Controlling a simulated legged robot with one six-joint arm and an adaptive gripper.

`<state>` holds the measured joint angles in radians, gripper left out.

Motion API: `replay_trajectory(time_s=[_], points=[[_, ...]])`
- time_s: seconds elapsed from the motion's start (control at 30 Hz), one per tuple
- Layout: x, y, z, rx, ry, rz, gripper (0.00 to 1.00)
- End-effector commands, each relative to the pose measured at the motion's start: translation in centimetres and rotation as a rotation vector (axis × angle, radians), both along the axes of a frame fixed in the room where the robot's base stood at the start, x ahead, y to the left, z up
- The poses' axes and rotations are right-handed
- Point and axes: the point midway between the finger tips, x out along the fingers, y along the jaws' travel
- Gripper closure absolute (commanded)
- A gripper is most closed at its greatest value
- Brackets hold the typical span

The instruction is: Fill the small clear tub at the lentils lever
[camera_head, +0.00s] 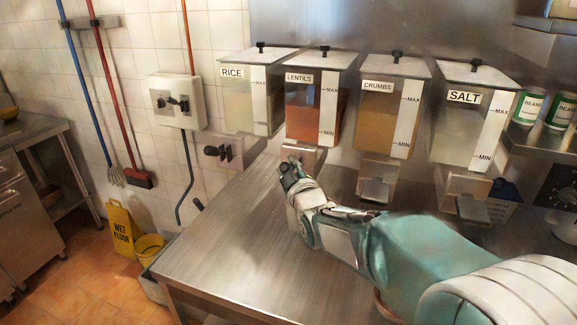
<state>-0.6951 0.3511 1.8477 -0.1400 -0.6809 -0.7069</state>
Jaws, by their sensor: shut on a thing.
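The lentils dispenser (303,108) is a clear bin of orange-red lentils with a grey lid, second from the left on the wall. Its spout and lever (312,155) show only in part above my gripper. My gripper (291,170) is just below and in front of that spout, over the steel counter. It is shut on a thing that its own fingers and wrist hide. I cannot make out the small clear tub in this view. I cannot tell whether my gripper touches the lever.
Rice (240,108), crumbs (377,110) and salt (462,125) dispensers flank the lentils. The steel counter (225,235) is bare to the left of my arm. Bean cans (560,112) stand on the right shelf. A yellow wet-floor sign (121,228) stands on the floor at left.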

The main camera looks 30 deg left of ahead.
Motion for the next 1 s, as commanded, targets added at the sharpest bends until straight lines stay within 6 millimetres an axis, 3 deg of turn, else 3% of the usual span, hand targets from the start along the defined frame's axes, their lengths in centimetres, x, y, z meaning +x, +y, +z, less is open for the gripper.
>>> replay_trajectory(time_s=[0.4, 0.83, 0.87, 0.9, 1.0], points=[[-0.7, 0.1, -1.7, 0.025, -0.242, 0.003, 1.00], [-0.8, 0.1, -1.9, 0.027, -0.272, 0.003, 1.00], [-0.8, 0.1, -1.9, 0.026, -0.271, 0.003, 0.51], [-0.8, 0.1, -1.9, 0.026, -0.271, 0.003, 0.33], [-0.8, 0.0, -1.8, 0.028, -0.271, 0.002, 0.29]])
